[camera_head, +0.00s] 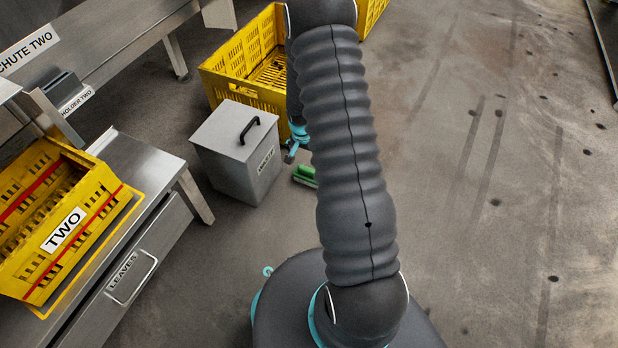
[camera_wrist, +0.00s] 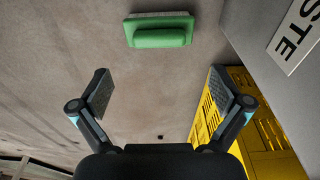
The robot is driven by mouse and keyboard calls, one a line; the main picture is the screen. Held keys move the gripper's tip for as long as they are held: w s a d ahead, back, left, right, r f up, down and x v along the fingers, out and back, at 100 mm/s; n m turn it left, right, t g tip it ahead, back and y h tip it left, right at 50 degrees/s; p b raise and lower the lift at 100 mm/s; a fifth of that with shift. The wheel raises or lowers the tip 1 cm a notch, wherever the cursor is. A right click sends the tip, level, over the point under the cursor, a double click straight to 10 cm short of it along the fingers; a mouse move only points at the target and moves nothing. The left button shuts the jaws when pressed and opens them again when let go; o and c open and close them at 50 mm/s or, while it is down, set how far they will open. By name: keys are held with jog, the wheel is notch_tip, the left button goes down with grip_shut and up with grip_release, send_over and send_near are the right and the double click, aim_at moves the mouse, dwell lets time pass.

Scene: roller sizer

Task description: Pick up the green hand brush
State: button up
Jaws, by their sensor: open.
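The green hand brush (camera_head: 305,176) lies on the floor beside the grey lidded box, partly hidden behind my arm in the head view. In the wrist view the green hand brush (camera_wrist: 160,31) shows whole at the top, with pale bristles along one side. My gripper (camera_wrist: 163,92) is open and empty, its two fingers wide apart. The brush lies beyond the fingertips in that view, apart from them. In the head view only a small part of my gripper (camera_head: 297,143) shows past my arm, near the box and the brush.
A grey lidded box (camera_head: 222,150) with a black handle stands close left of the brush. A yellow crate (camera_head: 224,87) stands behind it. At left are a steel bench (camera_head: 140,170) and a yellow crate marked TWO (camera_head: 38,262). The floor at right is clear.

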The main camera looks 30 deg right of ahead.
aim_at(309, 169)
jog(key=f, duration=0.5)
jog(key=shift+w+d+f+b, duration=0.2)
jog(key=shift+d+f+b, duration=0.1)
jog(key=shift+f+b, duration=0.1)
jog(key=shift+w+d+f+b, duration=0.1)
jog(key=shift+w+d+f, duration=0.1)
jog(key=shift+f, duration=0.65)
jog(key=shift+w+d+f+b, duration=0.1)
jog(key=shift+d+f+b, duration=0.1)
jog(key=shift+f, duration=0.7)
jog(key=shift+w+d+f+b, duration=0.1)
jog(key=shift+d+f, duration=0.1)
jog(key=shift+f, duration=0.65)
